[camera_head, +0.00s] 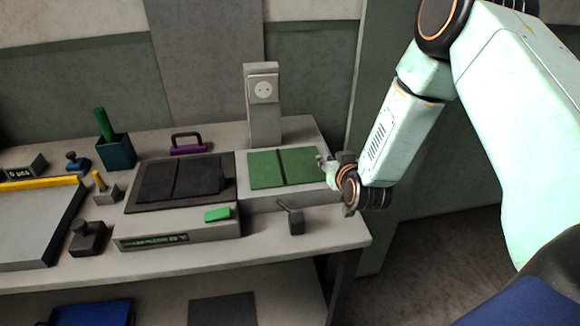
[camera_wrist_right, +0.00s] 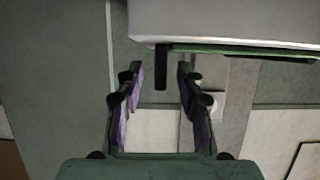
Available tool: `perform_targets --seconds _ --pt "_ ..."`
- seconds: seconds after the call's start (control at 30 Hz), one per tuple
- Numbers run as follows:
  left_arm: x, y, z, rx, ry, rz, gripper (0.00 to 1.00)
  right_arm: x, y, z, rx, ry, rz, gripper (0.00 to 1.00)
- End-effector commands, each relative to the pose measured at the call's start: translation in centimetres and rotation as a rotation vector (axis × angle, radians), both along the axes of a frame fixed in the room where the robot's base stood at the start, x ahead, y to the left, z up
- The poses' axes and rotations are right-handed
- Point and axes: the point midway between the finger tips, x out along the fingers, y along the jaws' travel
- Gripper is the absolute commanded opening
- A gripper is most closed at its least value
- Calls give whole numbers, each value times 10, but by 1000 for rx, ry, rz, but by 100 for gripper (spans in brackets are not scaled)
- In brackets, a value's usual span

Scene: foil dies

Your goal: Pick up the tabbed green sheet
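The green sheet (camera_head: 265,170) lies flat on a pale grey block (camera_head: 290,195) at the right end of the bench, with a dark strip across its middle. In the right wrist view the sheet (camera_wrist_right: 235,50) shows edge-on along the block, and a dark tab (camera_wrist_right: 161,70) sticks out at its left end. My right gripper (camera_head: 326,170) is at the sheet's right edge. In the wrist view its two fingers (camera_wrist_right: 160,80) are apart, with the tab between their tips; I cannot see contact. My left gripper is not in view.
A pale post with a socket (camera_head: 263,90) stands behind the sheet. Left of it is a black-topped machine (camera_head: 180,230) with a green button (camera_head: 217,214). A small dark block with a lever (camera_head: 295,222) sits in front.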

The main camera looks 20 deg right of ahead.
Motion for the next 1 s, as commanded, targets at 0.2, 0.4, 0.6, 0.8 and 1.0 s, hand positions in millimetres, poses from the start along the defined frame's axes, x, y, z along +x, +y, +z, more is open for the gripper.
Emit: perform_targets --seconds 0.2,0.4,0.6,0.8,1.0 --pt "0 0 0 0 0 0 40 2 0 0 0 1 0 37" --pt "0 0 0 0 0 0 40 3 0 0 -1 0 0 22" --pt "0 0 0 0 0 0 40 2 0 0 -1 0 0 5" --pt "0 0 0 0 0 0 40 2 0 0 0 0 0 0" --pt "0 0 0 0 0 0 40 3 0 1 0 -2 0 0"
